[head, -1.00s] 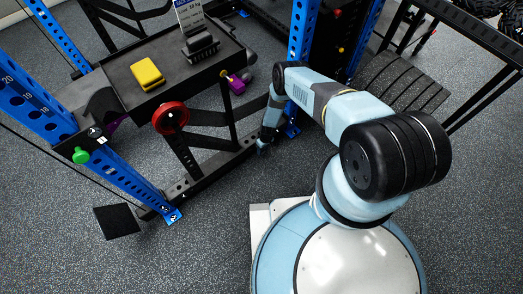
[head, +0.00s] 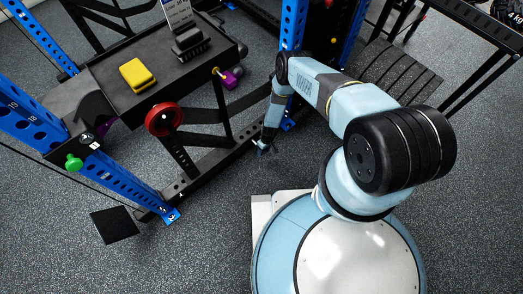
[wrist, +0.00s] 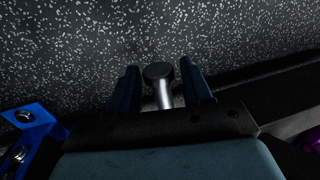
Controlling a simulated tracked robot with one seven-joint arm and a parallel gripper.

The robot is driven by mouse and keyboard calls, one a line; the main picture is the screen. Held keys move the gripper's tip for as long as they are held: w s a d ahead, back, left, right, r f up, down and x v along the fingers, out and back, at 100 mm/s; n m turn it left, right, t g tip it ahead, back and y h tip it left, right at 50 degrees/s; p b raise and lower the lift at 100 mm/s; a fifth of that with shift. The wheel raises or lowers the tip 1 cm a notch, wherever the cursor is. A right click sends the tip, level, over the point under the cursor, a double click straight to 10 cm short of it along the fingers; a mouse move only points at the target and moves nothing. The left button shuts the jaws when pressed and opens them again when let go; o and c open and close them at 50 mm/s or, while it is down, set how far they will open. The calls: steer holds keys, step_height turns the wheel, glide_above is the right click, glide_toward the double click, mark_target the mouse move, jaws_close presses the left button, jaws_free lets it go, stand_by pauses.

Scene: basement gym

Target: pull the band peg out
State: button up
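The band peg (wrist: 163,95), a silver shaft with a round black cap, stands between my fingers in the wrist view. My gripper (wrist: 160,80) is open, with a dark finger on each side of the peg and a narrow gap to each. The peg's base is hidden behind the dark gripper body. In the head view my gripper (head: 265,148) is low, near the floor, beside the rack's black base rail (head: 205,168).
The blue upright (head: 110,170) carries a green knob (head: 73,162). A blue foot (wrist: 30,118) lies left in the wrist view. Open floor lies in front.

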steer(key=shift+o, duration=0.7)
steer(key=shift+w, duration=0.1)
steer(key=shift+w+r, duration=0.15)
steer(key=shift+r, duration=0.3)
step_height(320, 180, up, 13)
steer(key=w+d, duration=0.1)
steer(key=d, duration=0.1)
steer(key=shift+w+f, duration=0.2)
steer(key=shift+w, duration=0.05)
